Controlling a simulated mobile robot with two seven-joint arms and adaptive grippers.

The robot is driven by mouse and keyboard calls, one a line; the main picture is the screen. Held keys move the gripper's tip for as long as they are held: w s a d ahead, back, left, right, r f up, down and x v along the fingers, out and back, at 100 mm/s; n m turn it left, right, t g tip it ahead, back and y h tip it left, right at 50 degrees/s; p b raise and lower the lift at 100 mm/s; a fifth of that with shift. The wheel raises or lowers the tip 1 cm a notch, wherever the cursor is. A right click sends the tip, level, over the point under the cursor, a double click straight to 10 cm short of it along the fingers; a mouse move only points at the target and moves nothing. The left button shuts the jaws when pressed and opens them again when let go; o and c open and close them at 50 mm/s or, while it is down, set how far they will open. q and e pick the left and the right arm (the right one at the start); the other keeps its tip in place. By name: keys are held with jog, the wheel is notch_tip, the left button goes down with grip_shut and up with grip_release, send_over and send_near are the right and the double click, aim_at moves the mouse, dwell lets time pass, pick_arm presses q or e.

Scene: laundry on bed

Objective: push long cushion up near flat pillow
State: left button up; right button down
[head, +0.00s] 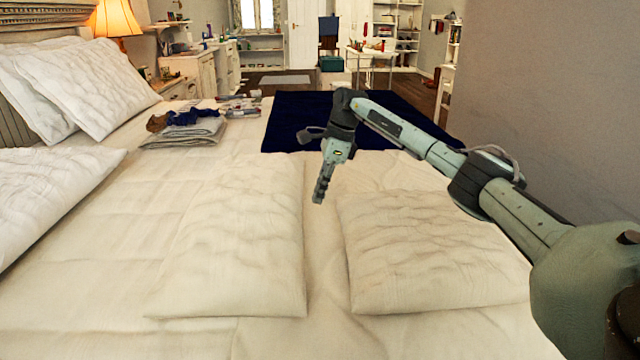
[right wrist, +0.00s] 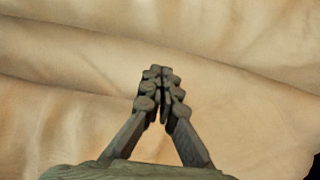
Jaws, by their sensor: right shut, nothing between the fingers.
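A long cream cushion (head: 240,235) lies flat in the middle of the bed, its long side running away from me. A flat white pillow (head: 50,190) lies at the left toward the headboard, with a strip of bare bed between the two. My right gripper (head: 318,198) points down just right of the long cushion's right edge, near its far half. Its fingers are shut and empty. In the right wrist view the shut fingertips (right wrist: 160,75) are over plain creased cream cloth. I cannot tell whether they touch the bed. My left gripper is not in view.
A squarer cream cushion (head: 430,250) lies right of my gripper. Two propped pillows (head: 90,85) lean on the headboard. Folded clothes (head: 185,132) lie beyond the long cushion, and a dark blue blanket (head: 290,120) covers the bed's far part. A wall stands at the right.

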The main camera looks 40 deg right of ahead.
jog(key=x, duration=0.4)
jog(key=shift+f, duration=0.2)
jog(key=shift+w+a+f, duration=0.15)
jog(key=shift+w+f, duration=0.05)
jog(key=shift+f, duration=0.35)
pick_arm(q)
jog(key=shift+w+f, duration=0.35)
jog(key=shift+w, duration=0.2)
